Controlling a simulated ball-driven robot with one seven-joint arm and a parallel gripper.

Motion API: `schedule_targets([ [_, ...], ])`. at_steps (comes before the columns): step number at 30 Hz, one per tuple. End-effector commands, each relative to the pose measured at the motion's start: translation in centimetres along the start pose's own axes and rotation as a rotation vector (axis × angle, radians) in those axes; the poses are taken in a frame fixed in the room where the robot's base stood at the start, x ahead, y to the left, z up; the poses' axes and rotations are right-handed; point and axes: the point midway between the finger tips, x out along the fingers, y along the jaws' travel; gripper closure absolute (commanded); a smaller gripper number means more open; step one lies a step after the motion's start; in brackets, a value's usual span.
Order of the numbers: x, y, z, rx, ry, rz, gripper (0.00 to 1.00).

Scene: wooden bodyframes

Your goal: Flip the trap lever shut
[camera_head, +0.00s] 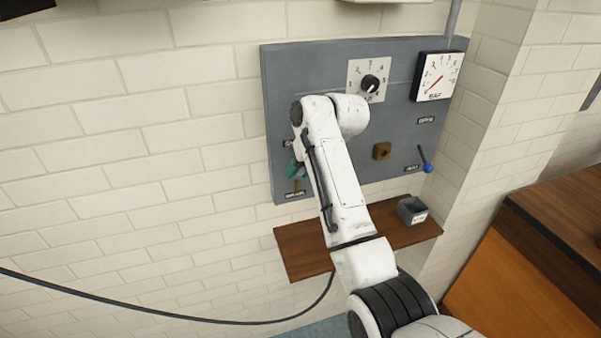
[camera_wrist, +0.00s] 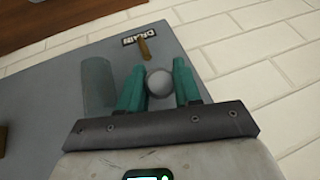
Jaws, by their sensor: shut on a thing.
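My gripper (camera_wrist: 159,88) has teal fingers and points at the panel. It is shut on a pale grey ball knob (camera_wrist: 159,84), with one finger on each side of it. The knob looks like the end of a lever, but its shaft is hidden behind the ball and fingers. In the head view my gripper (camera_head: 296,170) is at the panel's lower left, partly behind my arm, and the knob is hidden there. The grey panel (camera_head: 300,70) is fixed to the white brick wall.
A small brown peg (camera_wrist: 143,48) and its label are just beyond the fingers. A greyish cylinder (camera_wrist: 96,82) stands left of them. The panel also bears a dial (camera_head: 370,84), gauge (camera_head: 437,77), brass block (camera_head: 382,151) and blue-ended lever (camera_head: 427,165). A wooden shelf (camera_head: 300,258) holds a grey box (camera_head: 411,210).

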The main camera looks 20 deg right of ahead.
Motion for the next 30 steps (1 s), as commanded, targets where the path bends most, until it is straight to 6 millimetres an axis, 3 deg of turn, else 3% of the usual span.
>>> schedule_targets([
  [9,-0.27,-0.04,-0.53,0.031,-0.109,0.005,0.97],
  [25,-0.32,-0.08,-0.66,0.036,-0.126,0.006,0.97],
  [26,-0.32,-0.08,-0.67,0.036,-0.126,0.006,0.65],
  [30,-0.31,-0.09,-0.64,0.036,-0.126,0.006,0.57],
])
